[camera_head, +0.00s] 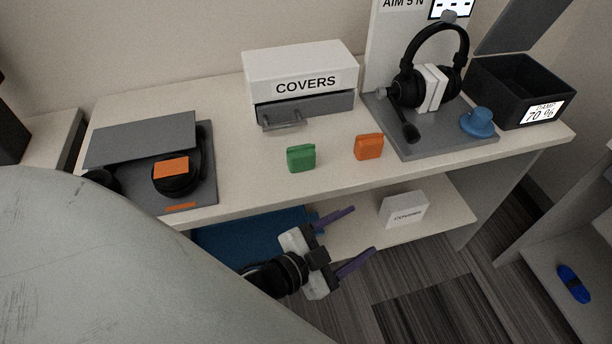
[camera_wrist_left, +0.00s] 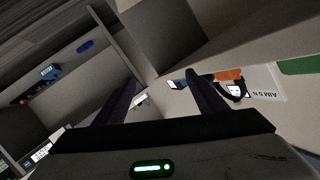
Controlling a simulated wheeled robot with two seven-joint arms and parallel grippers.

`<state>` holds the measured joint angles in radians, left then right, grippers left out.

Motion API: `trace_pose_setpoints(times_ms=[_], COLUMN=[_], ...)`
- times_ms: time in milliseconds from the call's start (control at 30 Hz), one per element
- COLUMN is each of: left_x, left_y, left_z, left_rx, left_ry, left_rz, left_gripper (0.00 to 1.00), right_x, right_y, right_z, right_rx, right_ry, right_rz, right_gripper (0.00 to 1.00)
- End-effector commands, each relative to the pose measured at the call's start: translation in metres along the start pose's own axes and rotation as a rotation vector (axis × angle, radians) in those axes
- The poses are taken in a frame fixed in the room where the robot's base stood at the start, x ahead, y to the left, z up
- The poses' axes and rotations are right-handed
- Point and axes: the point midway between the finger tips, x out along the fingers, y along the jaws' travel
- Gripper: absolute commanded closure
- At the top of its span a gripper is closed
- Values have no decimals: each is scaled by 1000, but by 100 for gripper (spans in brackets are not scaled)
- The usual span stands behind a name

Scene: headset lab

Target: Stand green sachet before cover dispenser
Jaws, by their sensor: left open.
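The green sachet (camera_head: 301,158) stands upright on the bench top, near its front edge. It is in front of the cover dispenser (camera_head: 300,72), with a gap of bare bench between them. The dispenser is a white box marked COVERS, with a grey drawer (camera_head: 325,107) and handle below. My left gripper (camera_head: 361,231) is open and empty, with purple fingers apart. It is in front of the bench, out past its front edge, away from the sachet. Its fingers also show in the left wrist view (camera_wrist_left: 163,95). My right gripper is not in view.
An orange sachet (camera_head: 369,146) stands right of the green one. A grey pad (camera_head: 435,140) holds a headset, with a blue knob-like object (camera_head: 478,122) and an open black box (camera_head: 520,90) farther right. Another headset tray (camera_head: 205,185) lies left. A lower shelf (camera_head: 450,207) holds a white box (camera_head: 404,209).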

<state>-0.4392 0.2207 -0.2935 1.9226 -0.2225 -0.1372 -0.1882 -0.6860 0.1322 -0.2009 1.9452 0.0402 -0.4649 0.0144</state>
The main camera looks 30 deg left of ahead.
Motion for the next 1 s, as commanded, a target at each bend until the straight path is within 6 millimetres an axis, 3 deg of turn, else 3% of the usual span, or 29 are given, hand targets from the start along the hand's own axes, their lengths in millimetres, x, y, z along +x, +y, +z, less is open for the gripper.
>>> trace_pose_setpoints(times_ms=[33, 100, 200, 300, 1000], left_x=[-19, -44, -74, -92, -97], left_y=[19, 41, 67, 82, 87], left_z=[37, 77, 112, 129, 133], left_rx=[-142, -309, -475, -565, -590], left_ry=[-126, -272, -419, -500, -524], left_rz=[24, 48, 69, 79, 83], left_gripper=[35, 35, 35, 35, 35], right_x=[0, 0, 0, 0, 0], right_y=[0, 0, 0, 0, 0], right_z=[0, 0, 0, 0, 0], right_rx=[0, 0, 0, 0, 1], right_ry=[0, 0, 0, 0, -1], right_rz=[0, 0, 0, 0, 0], right_gripper=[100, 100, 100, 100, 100])
